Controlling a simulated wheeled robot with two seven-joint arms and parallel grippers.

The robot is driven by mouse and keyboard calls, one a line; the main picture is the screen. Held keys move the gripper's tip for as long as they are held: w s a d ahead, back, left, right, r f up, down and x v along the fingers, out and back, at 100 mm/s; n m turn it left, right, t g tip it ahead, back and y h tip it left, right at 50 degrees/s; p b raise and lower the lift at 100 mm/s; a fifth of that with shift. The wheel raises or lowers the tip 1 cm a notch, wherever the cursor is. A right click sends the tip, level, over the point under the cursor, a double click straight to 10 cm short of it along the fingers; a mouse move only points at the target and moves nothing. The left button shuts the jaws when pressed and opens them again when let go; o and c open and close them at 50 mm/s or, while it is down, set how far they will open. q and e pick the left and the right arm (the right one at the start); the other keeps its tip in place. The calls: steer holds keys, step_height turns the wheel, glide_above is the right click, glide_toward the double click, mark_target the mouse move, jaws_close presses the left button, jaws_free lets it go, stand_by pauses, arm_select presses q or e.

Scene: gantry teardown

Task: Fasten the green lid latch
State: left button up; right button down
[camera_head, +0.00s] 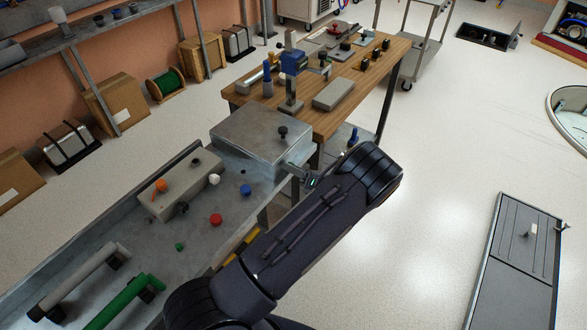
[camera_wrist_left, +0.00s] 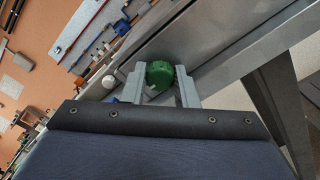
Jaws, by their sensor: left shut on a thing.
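The green lid latch knob (camera_wrist_left: 160,75) sits between the two fingers of my left gripper (camera_wrist_left: 159,70) in the left wrist view, against a grey metal edge. The fingers are shut on it. In the head view my left gripper (camera_head: 304,175) is at the right side of a grey metal box (camera_head: 238,137) with a flat lid and a black knob (camera_head: 283,131) on top. The lid looks down flat. My right gripper is not in view.
A grey metal bench (camera_head: 115,218) carries a beige block (camera_head: 180,184), orange, red and blue knobs, a green handle (camera_head: 127,300) and a grey handle (camera_head: 80,275). Behind the box stands a wooden table (camera_head: 330,122) with several tools.

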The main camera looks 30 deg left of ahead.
arm_select(q)
steer(key=o, duration=0.7)
steer(key=d, duration=0.2)
steer(key=d+b, duration=0.1)
steer(key=d, duration=0.5)
steer(key=shift+s+b, duration=0.3)
steer(key=shift+a, duration=0.1)
steer(key=s+a+r+n+g+h, duration=0.3)
steer(key=s+n+h, duration=0.2)
steer(key=s+n, duration=0.1)
steer(key=s+a+r+n+g+h, duration=0.2)
steer(key=s+a+r+n+h, duration=0.1)
steer(key=s+n+h, duration=0.3)
steer(key=s+d+r+n+t+h, duration=0.3)
steer(key=s+n, duration=0.2)
steer(key=n, duration=0.1)
steer(key=s+d+r+n+t+h, duration=0.3)
steer(key=s+r+n+h, duration=0.1)
steer(key=s+n, duration=0.2)
steer(key=s+d+r+n+t+h, duration=0.3)
steer(key=s+d+n, duration=0.1)
steer(key=s+n, duration=0.1)
steer(key=shift+s+r+n+h, duration=0.25)
steer(key=shift+r+n+h, duration=0.1)
steer(key=shift+n+h, duration=0.05)
